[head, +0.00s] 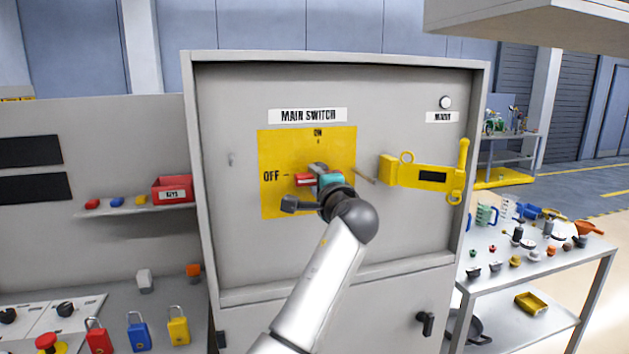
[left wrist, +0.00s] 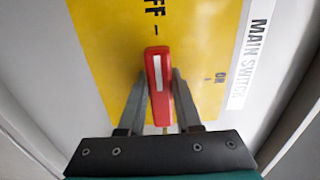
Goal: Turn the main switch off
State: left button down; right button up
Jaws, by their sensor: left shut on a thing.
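The main switch is a red handle with a white stripe (left wrist: 158,72) on a yellow plate (head: 275,145) on the grey cabinet front. In the head view the red handle (head: 303,179) lies level, its free end pointing left at the OFF mark. The ON mark is at the top of the plate. My left gripper (head: 318,174) is at the handle and hides part of it. In the left wrist view my left gripper (left wrist: 158,90) has one finger on each side of the handle and is shut on it. My right gripper is not in view.
A yellow hasp (head: 425,176) is on the cabinet, right of the switch. A shelf with a red box (head: 172,189) is at the left, with padlocks (head: 138,335) below it. A cart (head: 540,275) with small parts stands at the right. A grey overhang (head: 540,22) is at upper right.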

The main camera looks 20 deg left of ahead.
pick_arm(q)
jog(key=c, duration=0.6)
grip_release()
jog(key=b+v, duration=0.1)
jog(key=v, duration=1.4)
jog(key=shift+d+f, duration=0.15)
